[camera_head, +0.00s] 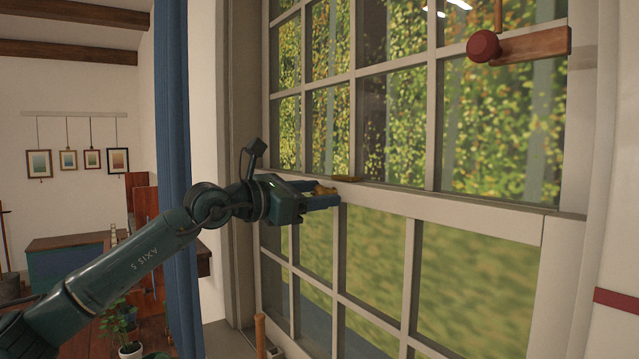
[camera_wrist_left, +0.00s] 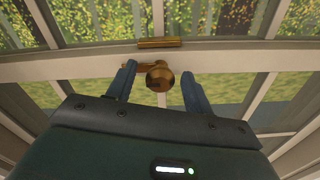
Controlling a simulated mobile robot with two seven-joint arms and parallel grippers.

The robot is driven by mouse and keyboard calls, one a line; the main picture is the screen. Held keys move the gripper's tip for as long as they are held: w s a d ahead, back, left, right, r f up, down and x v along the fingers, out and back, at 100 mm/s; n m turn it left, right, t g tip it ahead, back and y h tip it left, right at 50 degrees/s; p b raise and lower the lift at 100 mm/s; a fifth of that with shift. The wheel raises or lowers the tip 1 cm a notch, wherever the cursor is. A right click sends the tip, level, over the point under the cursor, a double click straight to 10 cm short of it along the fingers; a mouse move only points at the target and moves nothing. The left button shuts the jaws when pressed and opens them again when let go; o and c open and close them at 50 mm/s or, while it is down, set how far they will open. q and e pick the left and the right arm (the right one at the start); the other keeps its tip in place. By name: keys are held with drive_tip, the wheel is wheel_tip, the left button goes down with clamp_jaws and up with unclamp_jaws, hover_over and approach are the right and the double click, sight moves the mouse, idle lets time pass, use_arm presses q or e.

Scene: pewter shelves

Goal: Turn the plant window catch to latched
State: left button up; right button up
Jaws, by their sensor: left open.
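The window catch (camera_wrist_left: 159,76) is a brass piece with a round knob and a short lever to its left, on the window's middle rail. In the head view the catch (camera_head: 325,190) shows partly between the fingers of my left gripper (camera_head: 322,194). In the left wrist view my left gripper (camera_wrist_left: 160,84) is open, with one blue finger on each side of the knob. I cannot tell whether the fingers touch it. A brass keeper plate (camera_wrist_left: 160,43) sits on the upper sash just behind the catch; it also shows in the head view (camera_head: 347,178). My right gripper is not in view.
The paned window (camera_head: 480,206) fills the right side. A red knob on a wooden bar (camera_head: 484,46) is at the upper right. A blue curtain (camera_head: 174,120) hangs behind my left arm. A potted plant (camera_head: 130,348) stands low at left, and a desk (camera_head: 70,241) is farther back.

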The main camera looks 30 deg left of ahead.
use_arm(q)
drive_tip(key=shift+w+d, duration=0.15)
drive_tip(key=shift+w, duration=0.3)
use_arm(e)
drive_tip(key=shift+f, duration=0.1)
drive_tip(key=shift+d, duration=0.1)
use_arm(q)
drive_tip(key=c, duration=1)
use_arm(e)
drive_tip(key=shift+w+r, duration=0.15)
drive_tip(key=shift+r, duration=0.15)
